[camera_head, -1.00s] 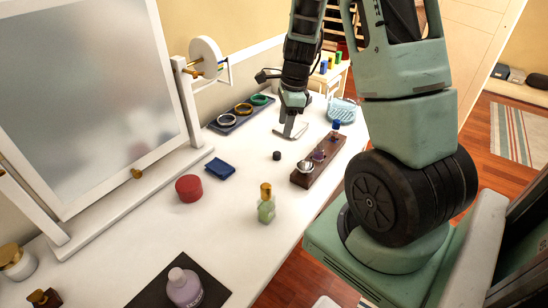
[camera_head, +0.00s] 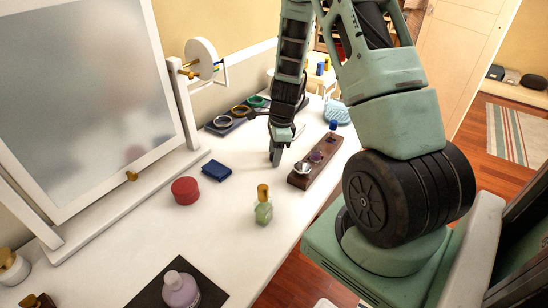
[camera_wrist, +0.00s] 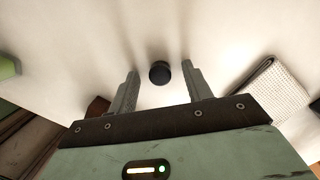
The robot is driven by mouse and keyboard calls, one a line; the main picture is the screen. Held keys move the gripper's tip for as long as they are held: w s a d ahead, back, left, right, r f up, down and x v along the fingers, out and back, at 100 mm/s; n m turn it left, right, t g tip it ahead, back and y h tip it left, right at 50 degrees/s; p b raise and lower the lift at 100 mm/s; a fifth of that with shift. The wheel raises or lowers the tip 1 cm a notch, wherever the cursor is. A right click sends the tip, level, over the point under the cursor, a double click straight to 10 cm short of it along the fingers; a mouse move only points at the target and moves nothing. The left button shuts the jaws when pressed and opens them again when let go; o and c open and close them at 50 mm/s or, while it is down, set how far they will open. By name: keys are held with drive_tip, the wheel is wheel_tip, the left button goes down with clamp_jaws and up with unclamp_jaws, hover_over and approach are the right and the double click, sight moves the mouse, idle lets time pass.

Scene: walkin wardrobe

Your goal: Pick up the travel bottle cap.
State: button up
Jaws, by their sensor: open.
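The travel bottle cap is a small round black piece (camera_wrist: 159,72) on the white tabletop in the wrist view. It lies just beyond and between the tips of my gripper (camera_wrist: 160,76), which is open and empty. In the head view my gripper (camera_head: 275,158) points down close to the tabletop, left of the brown wooden tray, and hides the cap.
A brown tray (camera_head: 296,181) with small items stands right of my gripper. A dark blue folded cloth (camera_head: 216,171), a red round box (camera_head: 185,190) and a green bottle with gold cap (camera_head: 264,207) stand nearer. A ring tray (camera_head: 222,126) lies behind, beside the mirror (camera_head: 95,100).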

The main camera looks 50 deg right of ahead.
drive_tip(key=shift+c, duration=0.3)
drive_tip(key=c, duration=1)
